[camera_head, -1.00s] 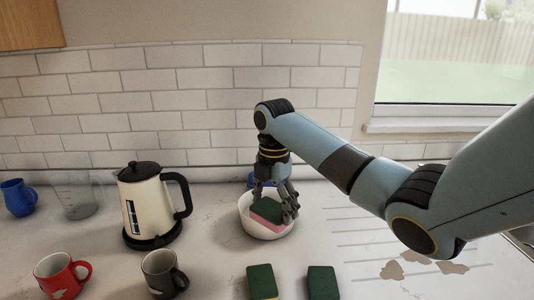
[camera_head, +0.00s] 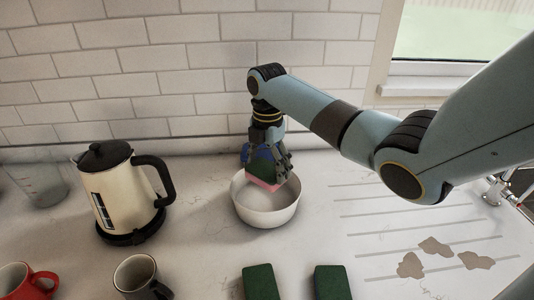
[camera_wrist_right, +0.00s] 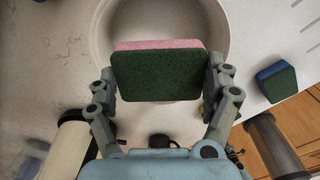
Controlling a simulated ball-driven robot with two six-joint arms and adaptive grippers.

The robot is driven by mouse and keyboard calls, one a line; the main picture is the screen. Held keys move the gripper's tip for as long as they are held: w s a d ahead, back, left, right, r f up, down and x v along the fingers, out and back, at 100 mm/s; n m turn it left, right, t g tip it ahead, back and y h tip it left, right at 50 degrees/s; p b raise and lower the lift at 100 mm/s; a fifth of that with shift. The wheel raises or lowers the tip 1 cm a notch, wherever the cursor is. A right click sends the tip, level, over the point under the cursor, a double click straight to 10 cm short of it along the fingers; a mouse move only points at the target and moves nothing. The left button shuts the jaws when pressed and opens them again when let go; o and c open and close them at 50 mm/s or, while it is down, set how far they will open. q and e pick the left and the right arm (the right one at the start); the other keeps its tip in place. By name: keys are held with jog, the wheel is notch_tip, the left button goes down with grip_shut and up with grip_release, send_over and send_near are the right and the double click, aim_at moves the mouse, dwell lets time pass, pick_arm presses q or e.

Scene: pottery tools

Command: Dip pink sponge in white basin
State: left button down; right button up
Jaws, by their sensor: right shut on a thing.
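The pink sponge (camera_head: 262,182) has a dark green scouring side facing up. My right gripper (camera_head: 266,165) is shut on it, with fingers on two opposite sides. The white basin (camera_head: 266,216) stands upright on the counter. The sponge is over the back part of the basin, near its far rim, and the basin's inside floor shows in front of it. In the right wrist view the sponge (camera_wrist_right: 158,75) sits between the fingers, green face toward the camera, with the basin (camera_wrist_right: 216,32) behind it. My left gripper is out of view.
A cream kettle (camera_head: 117,198) stands left of the basin. A red mug (camera_head: 15,283) and a dark mug (camera_head: 136,277) are at the front left. Two green-topped sponges (camera_head: 260,283) (camera_head: 331,283) lie in front. The ribbed drainer area (camera_head: 385,225) lies to the right.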

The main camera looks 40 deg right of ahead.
notch_tip(320, 180, down, 5)
jog(key=shift+r+b, duration=0.15)
jog(key=shift+b, duration=1.1)
jog(key=shift+f+b, duration=0.4)
jog(key=shift+f, duration=0.4)
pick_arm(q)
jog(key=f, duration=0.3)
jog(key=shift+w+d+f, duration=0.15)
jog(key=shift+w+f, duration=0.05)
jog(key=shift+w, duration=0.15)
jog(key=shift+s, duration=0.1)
pick_arm(e)
jog(key=shift+f, duration=0.15)
pick_arm(q)
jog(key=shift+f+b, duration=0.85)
jog(key=shift+b, duration=0.05)
pick_arm(e)
jog(key=shift+f, duration=1.15)
jog(key=shift+f, duration=0.1)
